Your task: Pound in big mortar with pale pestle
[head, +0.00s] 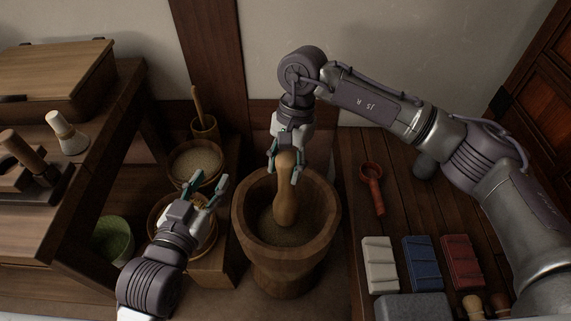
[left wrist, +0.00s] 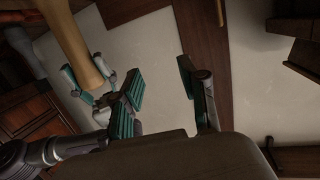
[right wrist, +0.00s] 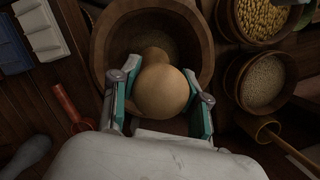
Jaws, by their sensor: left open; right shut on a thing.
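The big wooden mortar (head: 255,222) stands in the middle of the head view, with some grainy stuff in its bowl. The pale pestle (head: 285,200) is upright with its lower end inside the mortar bowl. My right gripper (head: 284,170) is shut on the pestle's upper end. In the right wrist view, the pestle's rounded top (right wrist: 162,92) sits between the fingers, over the mortar (right wrist: 103,45). My left gripper (head: 207,190) is open and empty, left of the mortar and over a bowl. The left wrist view shows the pestle (left wrist: 78,50) beyond its open fingers (left wrist: 165,95).
A bowl of grain (head: 196,163) and a wooden cup with a handle (head: 204,127) stand left of the mortar. On the right table are a red ladle (head: 372,188) and white (head: 380,265), blue (head: 422,262) and red blocks (head: 462,261).

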